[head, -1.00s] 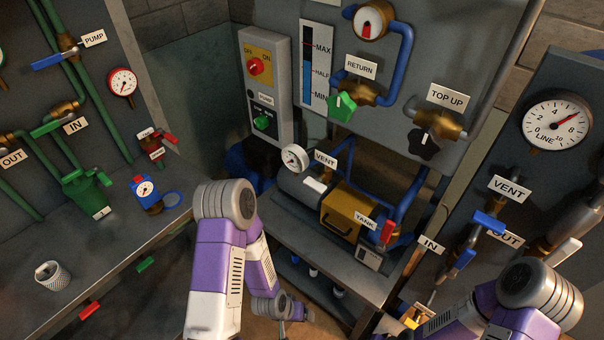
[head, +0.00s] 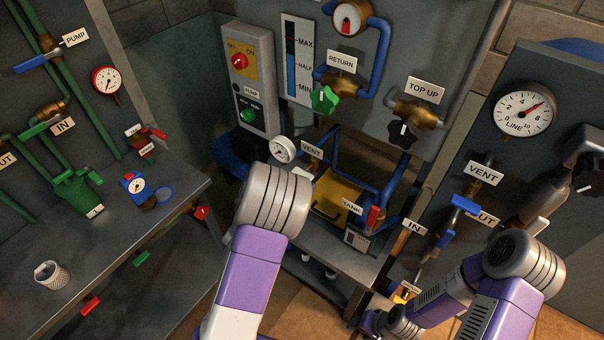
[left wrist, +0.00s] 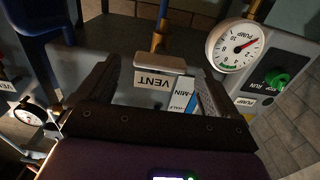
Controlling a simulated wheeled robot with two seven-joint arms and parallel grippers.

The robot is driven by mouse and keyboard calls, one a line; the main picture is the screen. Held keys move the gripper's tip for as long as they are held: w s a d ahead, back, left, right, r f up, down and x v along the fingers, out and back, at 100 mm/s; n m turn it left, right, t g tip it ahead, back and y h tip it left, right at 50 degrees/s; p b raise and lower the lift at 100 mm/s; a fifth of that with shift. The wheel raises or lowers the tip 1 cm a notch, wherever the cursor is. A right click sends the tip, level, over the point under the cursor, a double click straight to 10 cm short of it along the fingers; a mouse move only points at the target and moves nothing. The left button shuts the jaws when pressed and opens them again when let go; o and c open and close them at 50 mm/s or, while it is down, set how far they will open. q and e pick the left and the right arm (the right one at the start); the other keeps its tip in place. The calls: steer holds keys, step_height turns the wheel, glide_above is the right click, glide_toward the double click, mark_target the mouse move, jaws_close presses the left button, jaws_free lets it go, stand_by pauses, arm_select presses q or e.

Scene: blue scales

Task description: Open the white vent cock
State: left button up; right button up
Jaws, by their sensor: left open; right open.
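The white vent cock's pale handle (left wrist: 160,64) shows in the left wrist view, above an upside-down VENT label (left wrist: 154,81) and in front of a brass pipe. My left gripper (left wrist: 157,70) is open, with one dark finger on each side of the handle. I see gaps between handle and fingers; whether the handle lies deep between them I cannot tell. In the head view the VENT label (head: 312,150) shows beside a small gauge, and my left arm hides most of the cock and the left gripper. My right gripper (head: 372,322) is low in the head view, small and partly hidden.
A yellow box (head: 338,197) and the red TANK handle (head: 373,216) stand right of my left arm. A white-faced pump gauge (left wrist: 234,46) is close to the right finger. Another VENT label (head: 483,174), with a blue handle (head: 465,204), is on the right panel.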

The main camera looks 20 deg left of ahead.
mark_target(302, 174)
arm_select(q)
steer(key=x, duration=0.4)
steer(key=c, duration=1)
steer(key=shift+c, duration=0.2)
